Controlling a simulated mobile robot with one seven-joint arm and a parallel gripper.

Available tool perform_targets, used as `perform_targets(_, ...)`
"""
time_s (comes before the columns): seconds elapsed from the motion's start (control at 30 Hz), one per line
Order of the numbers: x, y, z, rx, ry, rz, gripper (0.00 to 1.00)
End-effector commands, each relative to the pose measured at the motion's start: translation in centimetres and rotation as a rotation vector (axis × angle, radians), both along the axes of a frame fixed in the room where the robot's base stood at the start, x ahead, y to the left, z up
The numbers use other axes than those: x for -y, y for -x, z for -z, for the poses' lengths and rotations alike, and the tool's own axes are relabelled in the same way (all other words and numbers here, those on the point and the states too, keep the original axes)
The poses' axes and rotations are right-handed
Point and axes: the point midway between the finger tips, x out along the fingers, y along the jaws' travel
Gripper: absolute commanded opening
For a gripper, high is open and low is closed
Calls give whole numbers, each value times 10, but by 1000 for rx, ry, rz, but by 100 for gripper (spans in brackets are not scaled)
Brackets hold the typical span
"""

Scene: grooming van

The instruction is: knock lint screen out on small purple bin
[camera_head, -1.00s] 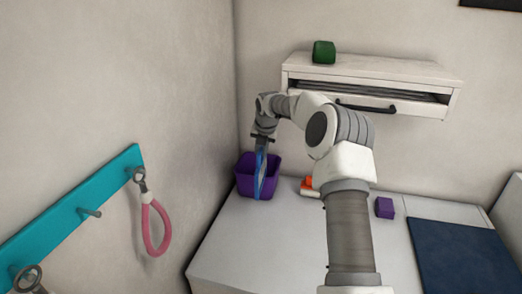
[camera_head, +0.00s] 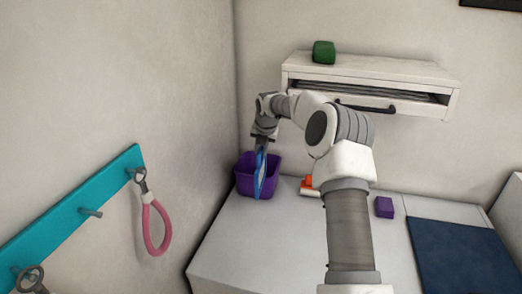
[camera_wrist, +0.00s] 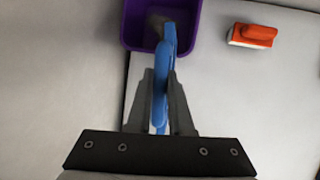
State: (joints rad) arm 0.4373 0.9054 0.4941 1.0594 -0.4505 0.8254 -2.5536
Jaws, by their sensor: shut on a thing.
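The small purple bin (camera_head: 244,183) stands on the white counter in the corner by the left wall. In the wrist view its rim and wall (camera_wrist: 192,40) show at the top, with something grey inside. My gripper (camera_head: 262,142) is shut on the blue-framed lint screen (camera_head: 260,175) and holds it upright at the bin. The screen shows edge-on as a blue strip between the fingers in the wrist view (camera_wrist: 163,75). It overlaps the bin's near rim in both views; I cannot tell whether it touches.
An orange and white brush (camera_wrist: 250,36) lies right of the bin. A purple block (camera_head: 384,207) and a dark blue mat (camera_head: 465,255) are farther right. A wall shelf (camera_head: 370,72) holds a green block (camera_head: 323,52). A pink loop (camera_head: 157,228) hangs from the teal rack (camera_head: 75,215).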

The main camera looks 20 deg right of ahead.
Motion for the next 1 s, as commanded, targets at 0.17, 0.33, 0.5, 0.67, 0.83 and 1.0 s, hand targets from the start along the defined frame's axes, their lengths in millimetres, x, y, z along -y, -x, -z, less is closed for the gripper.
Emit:
perform_targets(0.17, 0, 0, 0, -3, -1, 0, 0)
perform_targets(0.33, 0, 0, -9, -2, 0, 0, 0)
perform_targets(0.5, 0, 0, -20, -1, 0, 0, 0)
perform_targets(0.67, 0, 0, -30, 0, 0, 0, 0)
perform_targets(0.83, 0, 0, -40, 0, 0, 0, 0)
perform_targets(1.0, 0, 0, -48, 2, 0, 0, 0)
